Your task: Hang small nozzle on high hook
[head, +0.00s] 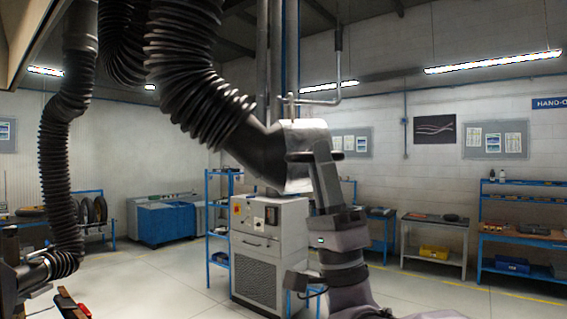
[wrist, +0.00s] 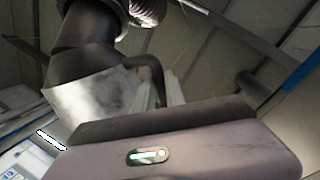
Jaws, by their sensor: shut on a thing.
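The small nozzle (head: 302,135) is a silver, flared metal piece on the end of a thick black ribbed hose, held high and tilted. It fills the left of the wrist view (wrist: 95,105), with a dark curved handle (wrist: 152,72) beside it. My gripper (head: 316,156) is shut on the nozzle at its right side; the nozzle and wrist partly hide the fingers. A grey bent bar (head: 338,70), apparently the high hook, comes down from above and runs left. Its upturned end appears just above the nozzle. I cannot tell whether they touch.
A second black hose (head: 57,150) hangs at the left. A grey cabinet (head: 262,245) stands below the nozzle, with a blue shelf rack (head: 222,215) beside it. Benches line the walls. Grey floor is clear at the right.

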